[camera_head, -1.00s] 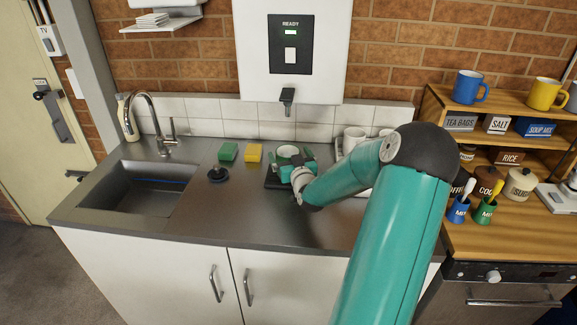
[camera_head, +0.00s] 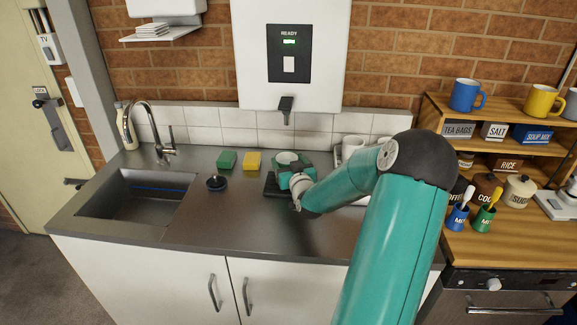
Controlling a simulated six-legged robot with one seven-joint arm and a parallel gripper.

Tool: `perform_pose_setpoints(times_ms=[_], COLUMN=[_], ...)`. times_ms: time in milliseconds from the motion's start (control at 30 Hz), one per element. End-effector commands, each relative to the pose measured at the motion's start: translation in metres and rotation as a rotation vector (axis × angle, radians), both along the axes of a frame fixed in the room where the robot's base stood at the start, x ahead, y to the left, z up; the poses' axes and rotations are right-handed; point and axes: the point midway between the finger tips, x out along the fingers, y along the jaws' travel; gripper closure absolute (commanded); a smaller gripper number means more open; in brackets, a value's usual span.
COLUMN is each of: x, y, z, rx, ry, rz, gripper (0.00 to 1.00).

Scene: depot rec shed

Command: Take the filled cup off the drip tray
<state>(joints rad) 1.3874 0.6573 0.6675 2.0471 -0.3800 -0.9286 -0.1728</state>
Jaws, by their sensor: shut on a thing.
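The cup (camera_head: 287,157) is white inside and round, below the spout of the wall dispenser. My teal gripper (camera_head: 293,174) is shut on it from the front right and hides most of its side. The dark drip tray (camera_head: 272,189) shows at the lower left of the gripper, on the steel counter. The cup is over or just above the tray; I cannot tell whether its base touches it. The contents of the cup are too small to make out.
The dispenser (camera_head: 288,55) has a lit READY sign, and its spout (camera_head: 286,108) hangs above the cup. Green (camera_head: 227,160) and yellow (camera_head: 252,162) sponges and a dark plug (camera_head: 216,183) lie left. White mugs (camera_head: 352,147) stand behind right. The front counter is clear.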

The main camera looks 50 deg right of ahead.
Motion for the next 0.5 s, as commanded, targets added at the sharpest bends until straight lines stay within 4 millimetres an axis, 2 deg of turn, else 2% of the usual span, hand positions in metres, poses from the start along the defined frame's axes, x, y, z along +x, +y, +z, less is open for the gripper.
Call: perform_pose_setpoints(times_ms=[200,500], x=[0.001,-0.012], y=[0.0,0.031], z=[0.029,0.065], rx=[-0.008,-0.007], ry=[-0.004,-0.003], rz=[0.0,0.001], gripper=[0.76,0.76])
